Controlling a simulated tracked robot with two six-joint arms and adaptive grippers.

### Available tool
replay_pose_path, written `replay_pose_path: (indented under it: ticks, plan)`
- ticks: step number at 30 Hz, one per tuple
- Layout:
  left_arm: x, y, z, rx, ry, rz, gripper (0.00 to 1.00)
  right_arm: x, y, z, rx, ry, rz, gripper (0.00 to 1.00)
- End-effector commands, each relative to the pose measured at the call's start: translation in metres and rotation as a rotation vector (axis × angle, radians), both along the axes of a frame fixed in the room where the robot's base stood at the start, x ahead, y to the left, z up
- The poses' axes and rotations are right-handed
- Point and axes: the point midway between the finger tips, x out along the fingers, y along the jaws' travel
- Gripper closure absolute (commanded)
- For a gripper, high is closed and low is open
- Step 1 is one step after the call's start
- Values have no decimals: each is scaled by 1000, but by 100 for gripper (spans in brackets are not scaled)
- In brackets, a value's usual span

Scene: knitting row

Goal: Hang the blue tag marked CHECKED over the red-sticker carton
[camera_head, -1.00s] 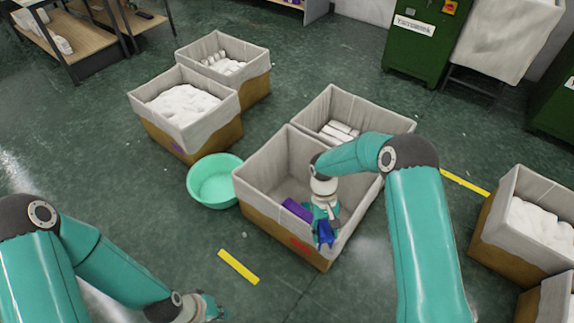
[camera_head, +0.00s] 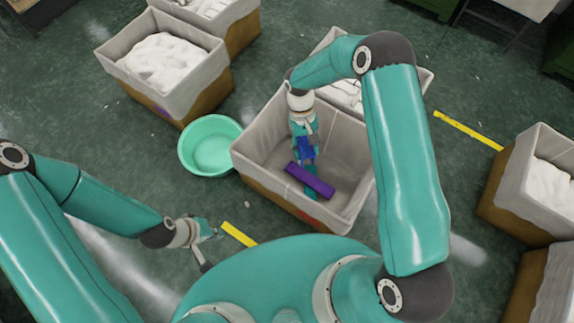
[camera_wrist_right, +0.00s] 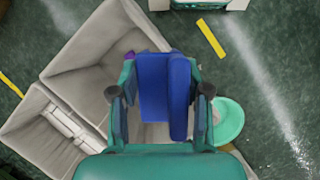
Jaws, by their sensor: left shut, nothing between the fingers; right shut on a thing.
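The red-sticker carton (camera_head: 247,178) is an open, grey-lined brown box in the middle of the head view. A bit of its red sticker (camera_head: 310,222) shows low on the front side. My right gripper (camera_head: 305,148) is shut on the blue tag (camera_head: 307,155) above the inside of this carton, apart from its front wall. In the right wrist view, the blue tag (camera_wrist_right: 163,85) fills the space between the fingers; no lettering can be read. My left gripper (camera_head: 208,231) is shut and empty, low over the floor to the left of the carton.
A purple block (camera_head: 311,181) shows within the carton. A mint basin (camera_head: 209,146) stands at its left. Another lined carton (camera_head: 425,82) adjoins it behind. Cartons with white contents stand at upper left (camera_head: 175,90) and right (camera_head: 510,190). Yellow strips (camera_head: 466,129) mark the floor.

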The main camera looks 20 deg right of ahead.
Motion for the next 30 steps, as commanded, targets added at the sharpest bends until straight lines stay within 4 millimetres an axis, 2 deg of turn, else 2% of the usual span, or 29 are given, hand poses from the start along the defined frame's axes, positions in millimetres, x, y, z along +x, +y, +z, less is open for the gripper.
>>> replay_pose_path:
  ticks: [8,11,14,20,30]
  plan:
    - [0,0,-1,0,1,0,100,-1,-3,-1,0,0,-8,85]
    - [0,0,-8,0,0,0,100,0,-3,-6,0,-1,0,85]
    - [0,0,-24,0,0,0,100,2,-1,-17,1,-4,22,85]
    - [0,0,-82,0,0,0,100,9,5,-56,1,-10,118,85]
    - [-1,0,-202,0,0,0,100,21,20,-126,2,-13,340,85]
